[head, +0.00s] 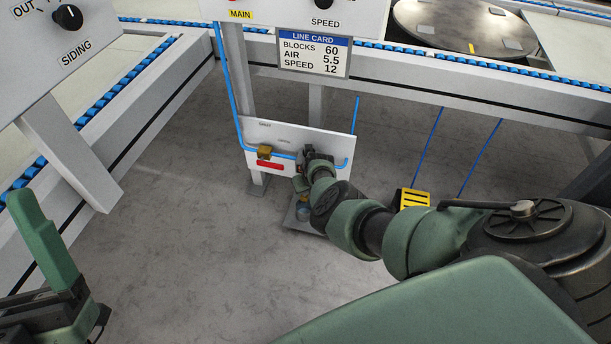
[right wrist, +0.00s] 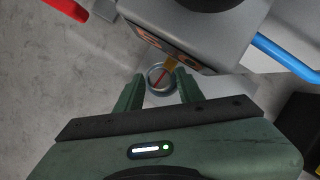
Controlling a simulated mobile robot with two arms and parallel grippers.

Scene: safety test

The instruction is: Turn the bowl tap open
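A white panel (head: 330,143) under the conveyor carries a blue pipe, a brass-coloured fitting (head: 264,152) and a red bar (head: 269,166). My right gripper (head: 304,180) is in front of the panel's lower right, largely hidden by my own arm. In the right wrist view my right gripper (right wrist: 158,92) is open. A round metal ring with a red line across it (right wrist: 160,76) shows between and just beyond its fingertips; contact cannot be told. I cannot tell for sure whether this is the bowl tap. My left gripper (head: 45,250) is at the lower left; its opening is unclear.
A small blue round thing (head: 303,211) is below my right gripper, over a grey plate (head: 300,222) at floor level. A yellow and black block (head: 412,199) is right of it. A grey housing (right wrist: 205,35) and blue pipe (right wrist: 285,57) lie beyond the fingers.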

